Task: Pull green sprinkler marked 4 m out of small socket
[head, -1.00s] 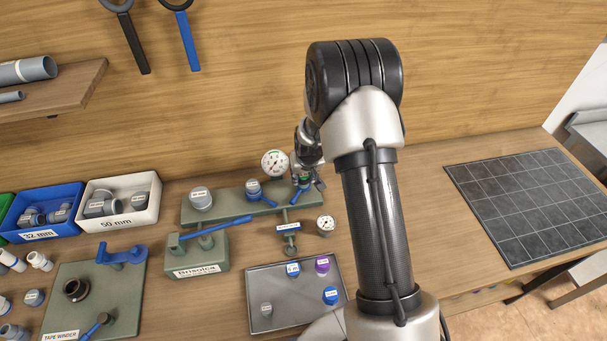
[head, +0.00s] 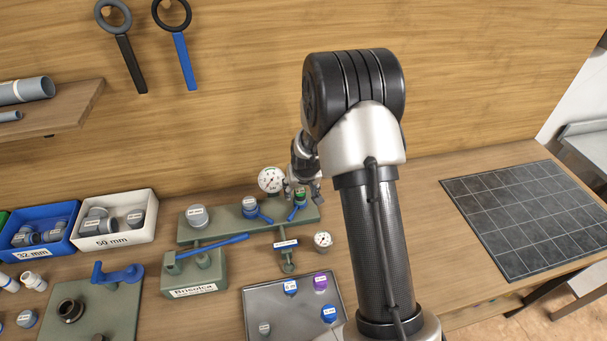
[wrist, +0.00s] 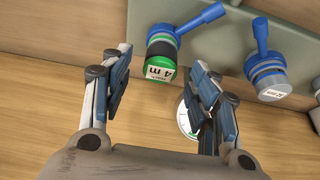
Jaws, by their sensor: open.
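The green sprinkler marked 4 m (wrist: 159,62) sits in its socket with a blue valve lever on the grey-green manifold (wrist: 220,25). Its white label faces the wrist camera. My gripper (wrist: 163,72) is open, with one finger to each side of the sprinkler in the wrist view and nothing held between them. I cannot tell whether a finger touches it. In the head view my gripper (head: 303,190) is at the right end of the manifold (head: 225,222), partly hiding the sprinkler.
A grey-capped fitting with a blue lever (wrist: 268,78) stands beside the sprinkler. A pressure gauge (head: 271,180) is close to my gripper, partly behind the right finger in the wrist view. A metal tray (head: 262,300) lies in front. Bench to the right is clear up to a dark grid mat (head: 530,220).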

